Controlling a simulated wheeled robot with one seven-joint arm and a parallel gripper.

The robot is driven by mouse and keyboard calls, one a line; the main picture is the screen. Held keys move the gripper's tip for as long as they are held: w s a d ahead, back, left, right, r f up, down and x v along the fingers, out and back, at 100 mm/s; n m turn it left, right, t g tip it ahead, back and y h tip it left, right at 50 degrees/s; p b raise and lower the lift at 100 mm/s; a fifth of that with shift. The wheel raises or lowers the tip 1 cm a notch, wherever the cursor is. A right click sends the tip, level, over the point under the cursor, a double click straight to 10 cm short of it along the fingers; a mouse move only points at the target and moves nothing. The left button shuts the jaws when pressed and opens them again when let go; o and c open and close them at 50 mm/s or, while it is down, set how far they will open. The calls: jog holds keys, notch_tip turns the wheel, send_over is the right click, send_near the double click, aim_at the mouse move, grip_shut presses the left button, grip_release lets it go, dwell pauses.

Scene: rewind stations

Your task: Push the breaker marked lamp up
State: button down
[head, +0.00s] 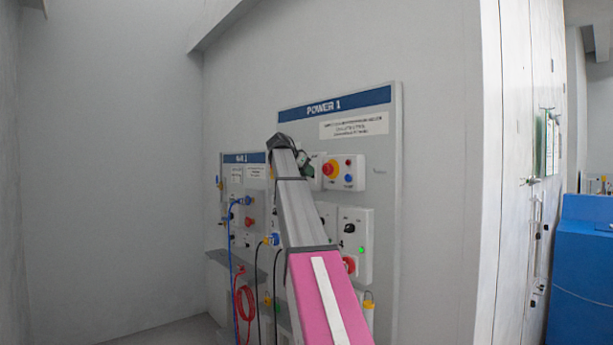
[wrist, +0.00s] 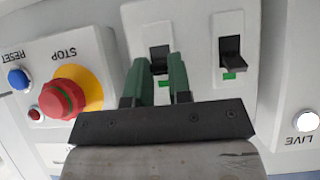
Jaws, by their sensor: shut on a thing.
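In the wrist view, which shows the panel upside down, a white breaker box (wrist: 196,72) holds two black toggles. My gripper (wrist: 157,66), with green fingers, is shut around the left one, a black breaker toggle (wrist: 158,53). The other breaker toggle (wrist: 232,49) stands free to its right, with a green mark beside it. No name for either breaker can be read, so I cannot tell which is marked lamp. In the head view my gripper (head: 304,163) is at the POWER 1 board (head: 385,130), and my arm hides most of the breaker box.
Beside the breakers is a box with a red STOP button (wrist: 70,95) on a yellow ring and a blue RESET button (wrist: 19,78). A LIVE lamp (wrist: 308,120) is on the other side. A smaller board (head: 245,158) with blue and red cables hangs to the left.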

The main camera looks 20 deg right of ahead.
jog(key=shift+w+d+r+g+y, duration=0.1)
jog(key=shift+d+r+g+y, duration=0.2)
jog(key=shift+y, duration=0.6)
jog(key=shift+w+d+r+g+y, duration=0.1)
jog(key=shift+r+g+y, duration=0.25)
jog(key=shift+y, duration=0.55)
jog(key=c, duration=1)
grip_release()
jog(key=shift+c, duration=0.2)
jog(key=v, duration=1)
jog(key=shift+s+r, duration=0.15)
jog(key=shift+r, duration=0.25)
jog(key=shift+a, duration=0.1)
